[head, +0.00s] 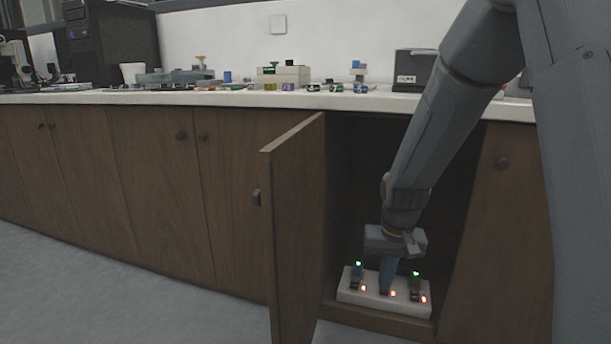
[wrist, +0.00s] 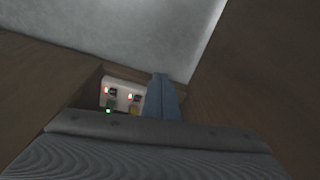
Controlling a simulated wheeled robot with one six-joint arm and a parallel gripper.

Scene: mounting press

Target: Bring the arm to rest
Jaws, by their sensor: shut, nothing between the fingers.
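My gripper (head: 387,281) is low inside the open cupboard, with its fingers together and nothing seen between them. In the head view the fingers point down over the middle of a white block (head: 371,301) with small switches and lights. I cannot tell whether the fingertips touch the block. In the wrist view my gripper (wrist: 161,95) covers part of the white block (wrist: 122,90). Green lights show at its left and right switches, and several red lights show along its front. The middle switch is hidden behind the fingers.
The open cupboard door (head: 294,230) stands out just left of my arm. The white countertop (head: 230,97) above carries several small parts, a dark box (head: 413,70) and a black computer case (head: 110,45). Closed cupboard doors (head: 160,190) line the left. The floor (head: 110,290) in front is clear.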

